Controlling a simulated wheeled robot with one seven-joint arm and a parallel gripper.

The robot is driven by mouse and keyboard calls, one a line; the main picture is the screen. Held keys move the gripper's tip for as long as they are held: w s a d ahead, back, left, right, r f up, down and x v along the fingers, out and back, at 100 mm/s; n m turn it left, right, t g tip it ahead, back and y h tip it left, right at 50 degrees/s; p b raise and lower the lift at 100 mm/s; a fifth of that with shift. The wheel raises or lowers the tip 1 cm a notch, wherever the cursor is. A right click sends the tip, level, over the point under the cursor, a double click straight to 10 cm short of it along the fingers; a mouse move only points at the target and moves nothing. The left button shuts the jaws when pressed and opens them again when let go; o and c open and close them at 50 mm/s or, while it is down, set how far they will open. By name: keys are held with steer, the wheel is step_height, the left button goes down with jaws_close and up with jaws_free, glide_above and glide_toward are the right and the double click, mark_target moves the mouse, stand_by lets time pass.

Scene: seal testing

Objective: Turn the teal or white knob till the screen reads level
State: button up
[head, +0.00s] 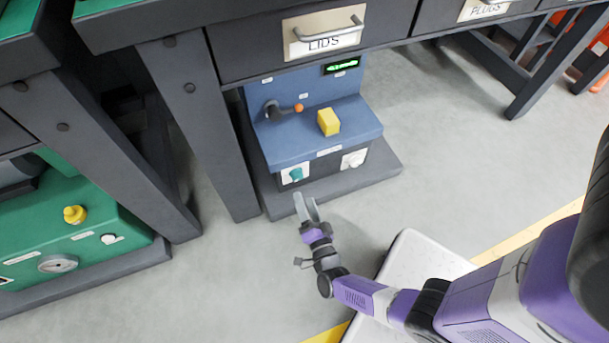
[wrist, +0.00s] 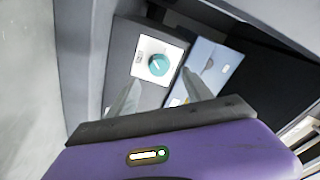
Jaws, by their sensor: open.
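The blue machine (head: 285,145) stands on the floor under the workbench. A teal knob (head: 296,174) on a white plate sits at the left of its dark lower front, and a white knob (head: 353,159) sits at the right. A small screen (head: 342,66) with green text is on the upper panel; I cannot read it. My gripper (head: 306,207) is open and empty, a short way in front of the teal knob and apart from it. In the wrist view, the teal knob (wrist: 159,65) shows beyond and between the two fingers (wrist: 158,92).
A green machine (head: 85,240) is further left. The floor in front is clear.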

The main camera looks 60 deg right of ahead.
mark_target(298, 178)
steer(key=shift+n, duration=0.4)
steer(key=b+x, duration=0.2)
steer(key=x, duration=0.6)
steer(key=shift+s+d, duration=0.2)
steer(key=shift+c, duration=0.2)
jaws_close()
steer(key=shift+n, duration=0.6)
